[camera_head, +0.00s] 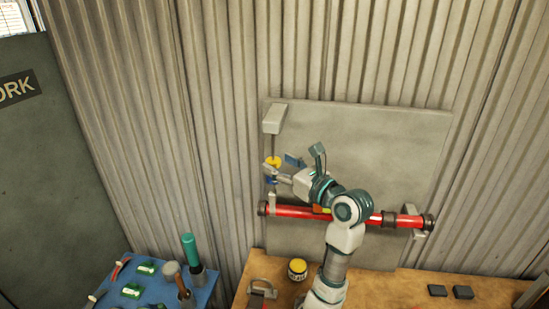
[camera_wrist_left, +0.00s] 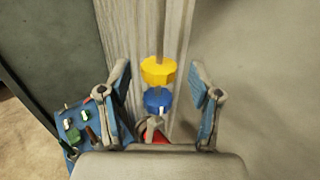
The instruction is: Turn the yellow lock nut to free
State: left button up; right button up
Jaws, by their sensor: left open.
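The yellow lock nut (camera_head: 273,162) sits on a thin vertical rod under a grey block (camera_head: 274,119) on the wall panel. In the left wrist view the yellow nut (camera_wrist_left: 158,71) is above a blue nut (camera_wrist_left: 157,100). The blue nut (camera_head: 271,180) is partly hidden by my gripper in the head view. My left gripper (camera_head: 281,167) is open and empty. In the left wrist view its two blue-padded fingers (camera_wrist_left: 163,88) stand wide, left and right of the nuts, with gaps on both sides. My right gripper is in neither view.
A red pipe (camera_head: 290,211) runs across the panel (camera_head: 395,145) below the nuts, partly behind my arm. A yellow tin (camera_head: 297,268) and dark blocks (camera_head: 450,292) stand on the wooden bench (camera_head: 385,288). A blue tray (camera_head: 205,291) with tools is at lower left.

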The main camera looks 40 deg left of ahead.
aim_at(278, 164)
pick_arm(q)
jog(key=a, duration=0.3)
jog(key=shift+w+a+f, duration=0.1)
jog(key=shift+w+a, duration=0.05)
jog(key=shift+a, duration=0.15)
jog(key=shift+d, duration=0.7)
jog(key=shift+c, duration=0.7)
jog(key=shift+d+r, duration=0.15)
jog(key=shift+r, duration=0.05)
jog(key=c, duration=0.4)
jog(key=shift+a, duration=0.2)
jog(key=c, duration=0.6)
